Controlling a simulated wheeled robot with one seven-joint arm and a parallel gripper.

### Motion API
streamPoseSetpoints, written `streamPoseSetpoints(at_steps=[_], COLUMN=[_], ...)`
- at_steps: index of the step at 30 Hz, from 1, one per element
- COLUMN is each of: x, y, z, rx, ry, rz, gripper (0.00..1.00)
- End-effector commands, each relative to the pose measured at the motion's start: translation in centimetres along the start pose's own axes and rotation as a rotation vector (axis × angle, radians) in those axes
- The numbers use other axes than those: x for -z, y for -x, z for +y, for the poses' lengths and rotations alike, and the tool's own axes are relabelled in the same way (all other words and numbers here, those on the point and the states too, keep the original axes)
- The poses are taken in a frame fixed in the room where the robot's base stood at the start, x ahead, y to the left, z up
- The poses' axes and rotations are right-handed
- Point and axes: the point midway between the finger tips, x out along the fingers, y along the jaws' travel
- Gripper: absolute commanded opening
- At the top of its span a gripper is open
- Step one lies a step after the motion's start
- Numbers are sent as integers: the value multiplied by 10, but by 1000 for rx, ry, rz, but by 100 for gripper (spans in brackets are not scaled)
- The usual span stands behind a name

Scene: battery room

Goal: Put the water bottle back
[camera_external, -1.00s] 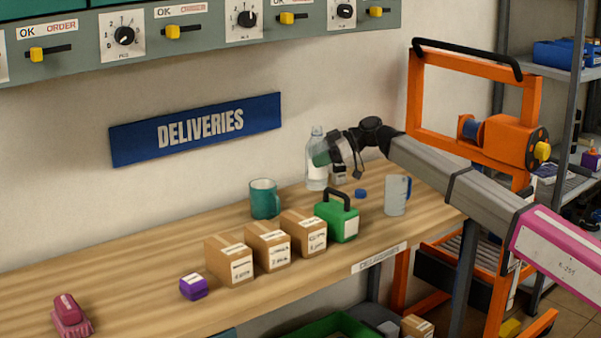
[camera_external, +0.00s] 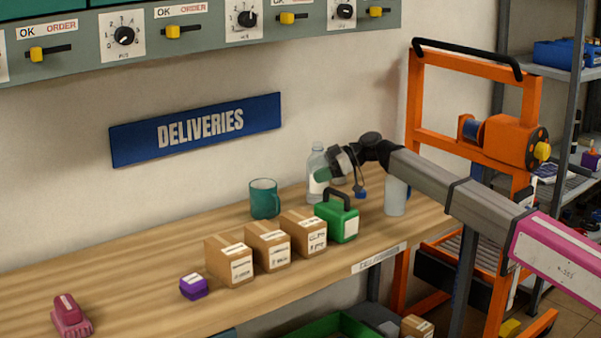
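The water bottle (camera_external: 316,192) is clear with a pale label. It stands upright at the back of the wooden bench, behind the green toolbox-like case. Its base looks on or very close to the bench top; I cannot tell if it touches. My gripper (camera_external: 322,173) reaches in from the right at the bottle's middle. Its green-tipped finger crosses the front of the bottle, and it appears shut on it. The far finger is hidden.
The green case (camera_external: 337,223) with a black handle stands just in front of the bottle. Cardboard boxes (camera_external: 267,251) line the front. The bench's left part is mostly clear.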

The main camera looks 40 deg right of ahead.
Motion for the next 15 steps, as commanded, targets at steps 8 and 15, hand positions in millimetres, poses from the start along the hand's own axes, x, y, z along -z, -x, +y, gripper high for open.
streamPoseSetpoints(at_steps=[8,15], x=[0,3], y=[0,13], z=[0,0], rx=[0,-2], ry=[0,0], rz=[0,0], gripper=[95,95])
